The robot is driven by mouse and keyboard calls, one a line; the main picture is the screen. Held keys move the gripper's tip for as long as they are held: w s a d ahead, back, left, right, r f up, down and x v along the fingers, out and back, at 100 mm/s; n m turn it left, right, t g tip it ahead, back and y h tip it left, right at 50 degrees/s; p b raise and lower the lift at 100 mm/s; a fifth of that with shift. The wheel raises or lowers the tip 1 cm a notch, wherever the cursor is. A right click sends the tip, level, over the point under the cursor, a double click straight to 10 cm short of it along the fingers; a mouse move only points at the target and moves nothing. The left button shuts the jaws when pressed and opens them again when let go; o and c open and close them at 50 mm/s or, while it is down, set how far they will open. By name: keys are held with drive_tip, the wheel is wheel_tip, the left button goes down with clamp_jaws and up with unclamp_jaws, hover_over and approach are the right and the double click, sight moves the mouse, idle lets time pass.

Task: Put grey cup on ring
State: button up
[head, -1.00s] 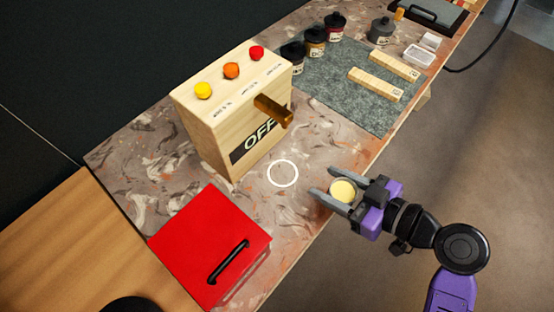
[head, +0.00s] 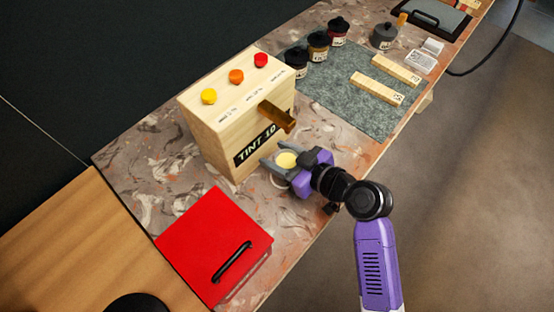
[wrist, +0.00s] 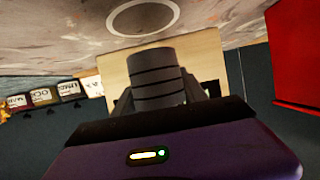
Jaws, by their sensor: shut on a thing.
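The grey cup (wrist: 155,80) is a dark ribbed cylinder held between the fingers of my gripper (head: 277,158). The ring (wrist: 145,17) is a white circle on the marbled bench top. In the wrist view it shows apart from the cup's end, with bench surface around it. In the head view only a left arc of the ring (head: 275,182) shows, beside and partly behind my gripper. The cup appears held above the bench; the exact height is unclear.
A wooden box (head: 225,130) with coloured buttons, a brown spout (head: 277,116) and a "TINT 10" sign stands just behind my gripper. A red lidded panel (head: 213,245) lies at front left. A grey mat (head: 340,95) with jars and wooden blocks lies at the back right.

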sight(277, 162)
wheel_tip(277, 162, down, 3)
drive_tip(key=shift+r, duration=0.15)
drive_tip(key=shift+w+a+f, duration=0.1)
drive_tip(key=shift+a+f, duration=0.05)
drive_tip(key=shift+f, duration=0.25)
drive_tip(key=shift+f, duration=0.15)
drive_tip(key=o, duration=1.5)
drive_tip(key=v, duration=1.2)
drive_tip(key=shift+r, duration=0.25)
